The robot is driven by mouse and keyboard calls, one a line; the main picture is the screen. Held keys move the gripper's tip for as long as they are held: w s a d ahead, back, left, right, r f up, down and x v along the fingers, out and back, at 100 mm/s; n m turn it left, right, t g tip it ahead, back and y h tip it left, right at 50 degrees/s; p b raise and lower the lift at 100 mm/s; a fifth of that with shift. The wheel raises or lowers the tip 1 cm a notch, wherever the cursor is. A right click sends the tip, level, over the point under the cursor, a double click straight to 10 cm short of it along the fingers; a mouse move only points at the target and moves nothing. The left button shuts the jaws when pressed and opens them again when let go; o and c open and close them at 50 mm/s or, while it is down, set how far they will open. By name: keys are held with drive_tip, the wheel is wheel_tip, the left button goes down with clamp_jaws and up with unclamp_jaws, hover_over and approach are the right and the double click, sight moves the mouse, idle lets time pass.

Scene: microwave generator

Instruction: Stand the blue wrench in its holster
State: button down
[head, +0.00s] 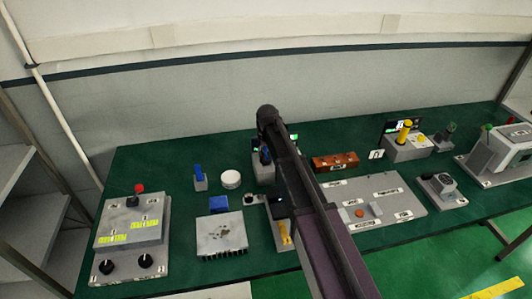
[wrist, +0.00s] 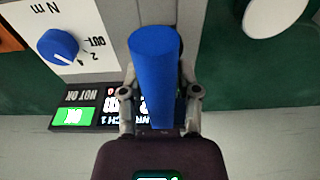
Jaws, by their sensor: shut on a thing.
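My gripper (wrist: 158,90) is shut on the blue wrench (wrist: 154,62), with one finger on each side of its round blue handle. The handle's broad end is nearest the camera in the wrist view, and the handle tapers away below. A grey block (wrist: 146,12), part of the display station, shows behind the handle. The wrench's lower end is hidden, so I cannot tell whether it is in a holster. In the head view my arm covers most of the gripper and part of the station (head: 259,174).
The station has a blue knob (wrist: 58,46) and a screen with a lit green OK field (wrist: 72,116). A white round piece (head: 231,179) stands left of it, an orange-brown block (head: 335,162) right. A yellow-handled tool (head: 404,132) stands in another station farther right.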

drive_tip(key=shift+f+b, duration=0.5)
drive_tip(key=shift+f, duration=0.1)
idle(0.7)
drive_tip(key=shift+c, duration=1.3)
unclamp_jaws()
drive_tip(key=shift+r, duration=0.15)
wheel_tip(320, 180, up, 13)
drive_tip(key=p, duration=1.3)
drive_tip(key=s+d+f+m+b, duration=0.1)
drive_tip(key=s+d+f+b, duration=0.2)
drive_tip(key=s+d, duration=0.8)
drive_tip(key=s+d+f+m+g+b, duration=0.1)
drive_tip(key=s+d+f+m+b, duration=0.1)
drive_tip(key=s+d, duration=1)
drive_tip(key=s+f+b, duration=0.1)
drive_tip(key=s, duration=0.1)
drive_tip(key=shift+s+f, duration=0.25)
drive_tip(key=shift+s, duration=0.15)
